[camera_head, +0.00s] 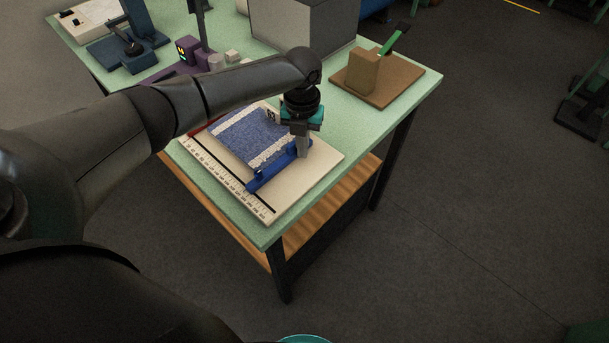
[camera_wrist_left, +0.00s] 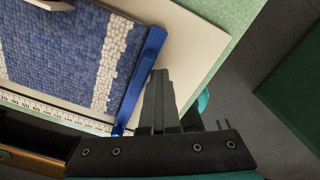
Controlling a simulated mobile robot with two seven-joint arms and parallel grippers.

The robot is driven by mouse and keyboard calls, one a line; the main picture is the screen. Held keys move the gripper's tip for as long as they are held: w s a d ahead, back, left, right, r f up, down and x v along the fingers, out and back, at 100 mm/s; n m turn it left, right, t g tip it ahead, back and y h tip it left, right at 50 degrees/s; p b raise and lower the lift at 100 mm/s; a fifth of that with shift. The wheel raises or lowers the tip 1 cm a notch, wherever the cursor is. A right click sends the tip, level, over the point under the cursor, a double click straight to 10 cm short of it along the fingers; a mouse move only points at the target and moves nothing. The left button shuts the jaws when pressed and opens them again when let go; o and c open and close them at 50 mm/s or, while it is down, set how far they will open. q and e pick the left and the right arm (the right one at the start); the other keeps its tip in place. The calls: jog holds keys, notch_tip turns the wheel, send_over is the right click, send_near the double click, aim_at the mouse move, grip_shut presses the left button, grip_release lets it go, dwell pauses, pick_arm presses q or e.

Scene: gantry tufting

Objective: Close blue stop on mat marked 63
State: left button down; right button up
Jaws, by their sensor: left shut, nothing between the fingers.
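The blue tufted mat (camera_head: 236,137) with white bands lies on a cream board (camera_head: 318,167); a small label reading 63 (camera_head: 271,115) stands at its far side. The blue stop (camera_head: 268,173) is a bar along the mat's near right edge, and it also shows in the left wrist view (camera_wrist_left: 143,75). It looks close beside the mat's white end band (camera_wrist_left: 113,65); contact is unclear. My left gripper (camera_head: 304,152) is shut and empty, pointing down on the stop's outer side. In the left wrist view its fingertips (camera_wrist_left: 160,75) are right beside the bar; touching is unclear.
A ruled scale (camera_head: 225,178) runs along the board's front left edge. A brown block with a green lever (camera_head: 393,40) stands on a brown base at the right. A grey box (camera_head: 300,25) and purple device (camera_head: 187,48) stand behind. The green table's right front corner is bare.

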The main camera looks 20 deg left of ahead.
pick_arm(q)
jog(key=shift+w+a, duration=0.25)
jog(key=shift+a, duration=0.6)
jog(key=shift+d, duration=0.2)
jog(key=shift+s+d+p, duration=0.2)
jog(key=shift+d+p, duration=0.2)
jog(key=shift+d, duration=0.1)
notch_tip(320, 180, up, 8)
jog(key=p, duration=0.7)
jog(key=shift+p, duration=0.3)
dwell(0.3)
